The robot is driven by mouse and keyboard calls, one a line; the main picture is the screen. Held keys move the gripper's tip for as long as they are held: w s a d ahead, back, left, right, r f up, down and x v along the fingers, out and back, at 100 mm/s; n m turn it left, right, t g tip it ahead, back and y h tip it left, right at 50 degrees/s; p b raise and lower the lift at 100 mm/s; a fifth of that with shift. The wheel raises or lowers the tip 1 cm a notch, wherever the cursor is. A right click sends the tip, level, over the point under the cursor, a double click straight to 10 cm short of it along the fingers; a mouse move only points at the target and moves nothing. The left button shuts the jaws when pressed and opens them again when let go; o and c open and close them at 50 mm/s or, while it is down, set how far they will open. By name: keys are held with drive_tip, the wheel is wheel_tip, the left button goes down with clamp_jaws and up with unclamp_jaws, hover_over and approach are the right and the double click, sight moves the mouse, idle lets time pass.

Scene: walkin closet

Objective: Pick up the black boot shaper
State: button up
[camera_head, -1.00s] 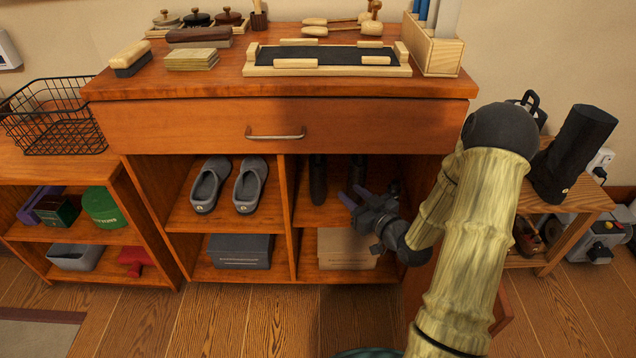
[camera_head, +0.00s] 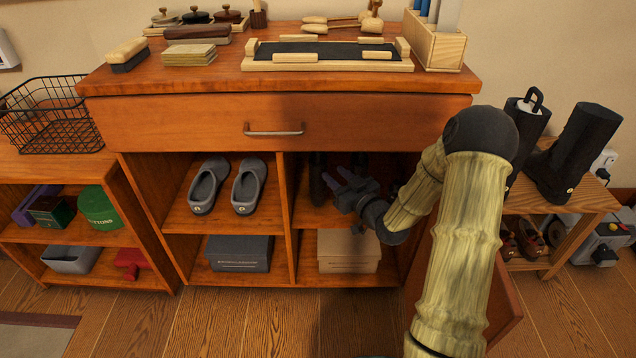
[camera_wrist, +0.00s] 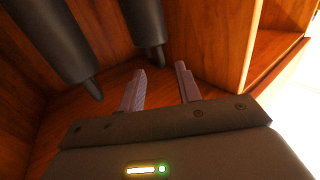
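Two dark, upright cylindrical things that look like black boot shapers stand in the right upper compartment of the cabinet. The left one (camera_head: 318,180) shows in the head view; the other is mostly hidden behind my gripper. In the wrist view the left one (camera_wrist: 60,40) and the right one (camera_wrist: 146,25) have narrow, bent ends. My gripper (camera_head: 336,176) reaches into this compartment. Its two purple-grey fingers are apart and empty in the wrist view (camera_wrist: 160,84). The right shaper is beyond the fingers, near the gap between them; I cannot tell whether anything touches.
Compartment walls and the drawer (camera_head: 200,125) above bound the space. Grey slippers (camera_head: 248,188) sit in the left compartment; a cardboard box (camera_head: 348,252) is below. Black boots (camera_head: 578,150) stand on a wooden rack at right, one with a handled insert. An open door (camera_head: 508,300) is beside my arm.

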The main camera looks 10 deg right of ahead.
sight(319, 158)
drive_tip(key=shift+b+x, duration=0.55)
drive_tip(key=shift+x, duration=1.6)
drive_tip(key=shift+w+a, duration=0.1)
drive_tip(key=b+x, duration=0.3)
drive_tip(key=x, duration=0.1)
drive_tip(key=shift+w+a+r, duration=0.15)
drive_tip(key=shift+w, duration=0.35)
drive_tip(key=shift+c, duration=0.4)
clamp_jaws()
